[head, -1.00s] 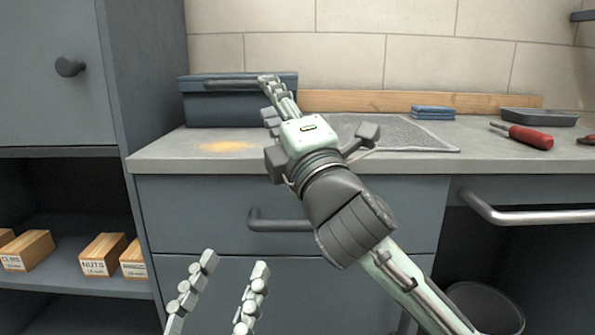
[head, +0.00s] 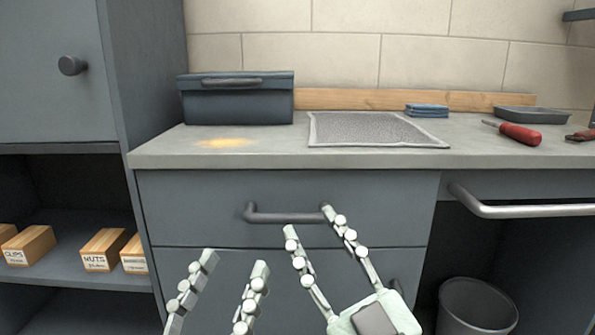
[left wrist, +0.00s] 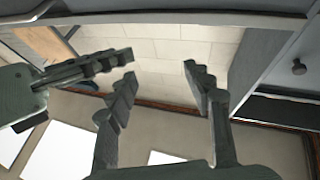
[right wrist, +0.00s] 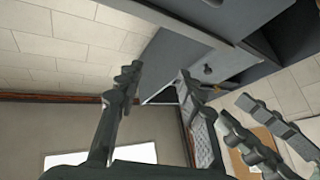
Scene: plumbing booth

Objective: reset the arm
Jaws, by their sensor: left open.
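My left gripper (head: 234,264) is open and empty at the bottom of the head view, in front of the lower drawer. My right gripper (head: 309,221) is open and empty to its right, with its fingertips in front of the upper drawer and its bar handle (head: 280,217). I cannot tell whether a fingertip touches the handle. The spread fingers of my left gripper (left wrist: 158,75) show in the left wrist view. Those of my right gripper (right wrist: 158,75) show in the right wrist view, with nothing between them.
On the counter (head: 240,158) are a blue-grey toolbox (head: 240,102), a grey mat (head: 365,130), folded blue cloths (head: 427,111), a shallow tray (head: 532,115) and a red-handled screwdriver (head: 520,133). Small boxes (head: 103,249) sit on the left shelf. A bin (head: 478,306) stands below right.

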